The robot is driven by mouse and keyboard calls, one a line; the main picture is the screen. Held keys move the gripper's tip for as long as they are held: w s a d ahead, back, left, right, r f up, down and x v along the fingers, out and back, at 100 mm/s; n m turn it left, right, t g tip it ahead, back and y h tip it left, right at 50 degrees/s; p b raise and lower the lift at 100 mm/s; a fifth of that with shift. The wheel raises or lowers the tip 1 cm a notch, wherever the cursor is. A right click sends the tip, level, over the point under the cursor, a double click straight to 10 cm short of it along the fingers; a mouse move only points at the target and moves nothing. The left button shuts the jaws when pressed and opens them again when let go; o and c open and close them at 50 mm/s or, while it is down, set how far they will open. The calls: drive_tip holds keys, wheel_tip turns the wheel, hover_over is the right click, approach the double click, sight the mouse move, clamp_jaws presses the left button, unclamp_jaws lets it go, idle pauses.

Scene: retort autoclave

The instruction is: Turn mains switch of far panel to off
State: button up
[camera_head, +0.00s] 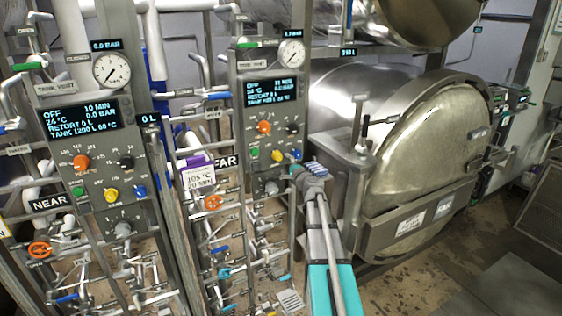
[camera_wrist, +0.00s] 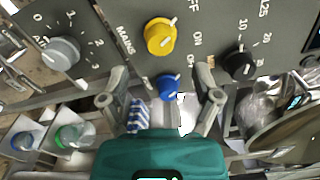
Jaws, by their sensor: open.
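The far panel (camera_head: 244,110) is a grey upright control panel in the middle of the head view, marked FAR. Its yellow knob (camera_head: 277,155) sits in the lower row, left of a blue knob (camera_head: 296,154). In the wrist view, the MAINS lettering is beside the yellow knob (camera_wrist: 160,37), with ON lettering across from it. I cannot read its pointer surely. My gripper (camera_head: 300,172) is open and empty in front of the panel's lower right. In the wrist view its fingers (camera_wrist: 160,98) are spread either side of the blue knob (camera_wrist: 168,87); contact is not visible.
Near the yellow knob are a black knob (camera_wrist: 240,65) and a grey knob (camera_wrist: 62,53). The near panel (camera_head: 66,150) stands to the left, with pipes and valves around it. The large metal autoclave (camera_head: 410,150) stands right of my arm. Open floor (camera_head: 450,270) lies lower right.

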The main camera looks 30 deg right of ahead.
drive_tip(key=shift+s, duration=2.5)
